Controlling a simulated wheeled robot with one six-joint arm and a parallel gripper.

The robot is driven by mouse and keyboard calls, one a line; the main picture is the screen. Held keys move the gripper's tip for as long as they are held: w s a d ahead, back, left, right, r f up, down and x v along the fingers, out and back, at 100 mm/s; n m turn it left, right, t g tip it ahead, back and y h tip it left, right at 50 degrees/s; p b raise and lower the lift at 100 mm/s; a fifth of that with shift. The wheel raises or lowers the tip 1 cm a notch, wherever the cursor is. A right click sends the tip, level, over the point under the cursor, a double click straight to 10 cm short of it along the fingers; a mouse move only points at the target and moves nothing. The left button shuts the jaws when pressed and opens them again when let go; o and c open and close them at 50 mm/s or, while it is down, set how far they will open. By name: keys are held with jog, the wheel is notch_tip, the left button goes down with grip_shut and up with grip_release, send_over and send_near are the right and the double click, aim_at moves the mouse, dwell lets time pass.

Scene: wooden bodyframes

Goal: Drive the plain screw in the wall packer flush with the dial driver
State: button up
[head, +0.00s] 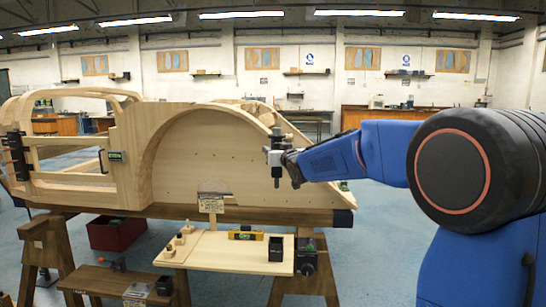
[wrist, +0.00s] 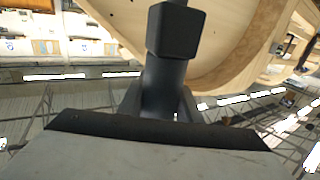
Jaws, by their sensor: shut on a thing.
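My gripper (head: 284,158) is shut on a dark upright tool (head: 277,178), likely the dial driver, in front of the right end of the wooden body frame (head: 205,150). In the wrist view the tool (wrist: 175,32) shows as a black block on a thick round shaft, with the gripper fingers (wrist: 160,100) at its base. The tool's tip shows no clear contact with the wood. Small dark spots dot the panel inside the arch. I cannot make out which is the plain screw, nor tell the wall packer apart.
A pale board (head: 225,252) below the frame carries small wooden pieces, a yellow-green level (head: 245,233) and a black box (head: 276,248). A low bench (head: 115,282) is at the front left, a red bin (head: 118,233) beneath the frame.

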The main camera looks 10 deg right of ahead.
notch_tip(320, 180, up, 8)
dwell(1.0)
jog(key=shift+f, duration=0.1)
jog(key=shift+s, duration=0.1)
